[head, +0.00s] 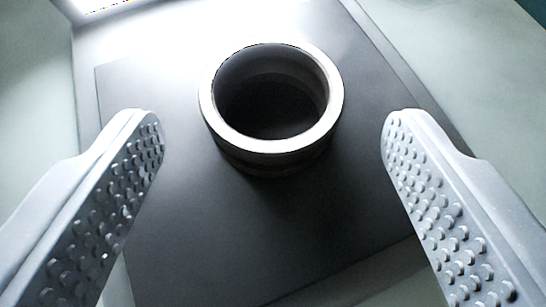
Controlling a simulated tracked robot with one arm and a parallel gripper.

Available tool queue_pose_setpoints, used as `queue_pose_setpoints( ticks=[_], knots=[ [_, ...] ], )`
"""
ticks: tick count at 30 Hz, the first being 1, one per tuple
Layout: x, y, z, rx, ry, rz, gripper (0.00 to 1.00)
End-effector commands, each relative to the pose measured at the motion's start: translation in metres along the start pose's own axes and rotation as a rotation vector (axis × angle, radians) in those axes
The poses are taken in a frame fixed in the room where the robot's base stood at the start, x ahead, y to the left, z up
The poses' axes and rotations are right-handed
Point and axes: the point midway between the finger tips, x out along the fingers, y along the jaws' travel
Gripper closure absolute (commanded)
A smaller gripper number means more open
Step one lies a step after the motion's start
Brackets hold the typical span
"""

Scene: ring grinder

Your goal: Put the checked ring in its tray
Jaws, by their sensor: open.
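A grey metal ring (222,136) stands upright on its end on a dark square plate (200,240) in the head view, just above the middle of the picture. Its open top faces me and its inside is dark. My gripper (272,125) is open, with one studded finger at the left and one at the right. The ring lies between the fingertips, with a clear gap on both sides, and neither finger touches it. I cannot tell whether the dark plate is the tray.
A pale surface (30,110) surrounds the dark plate. A bright, glaring patch (100,8) is at the top left. A raised grey edge (405,70) runs along the plate's right side. No other loose object shows near the ring.

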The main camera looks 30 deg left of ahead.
Motion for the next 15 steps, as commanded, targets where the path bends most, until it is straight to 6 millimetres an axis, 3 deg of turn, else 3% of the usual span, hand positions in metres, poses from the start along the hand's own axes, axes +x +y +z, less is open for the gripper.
queue_pose_setpoints(
  ticks=[4, 15],
  knots=[
    [-0.024, 0.0, -0.009, 0.0, 0.004, 0.001, 0.32],
    [-0.076, 0.0, -0.009, 0.001, 0.001, 0.001, 0.32]
  ],
)
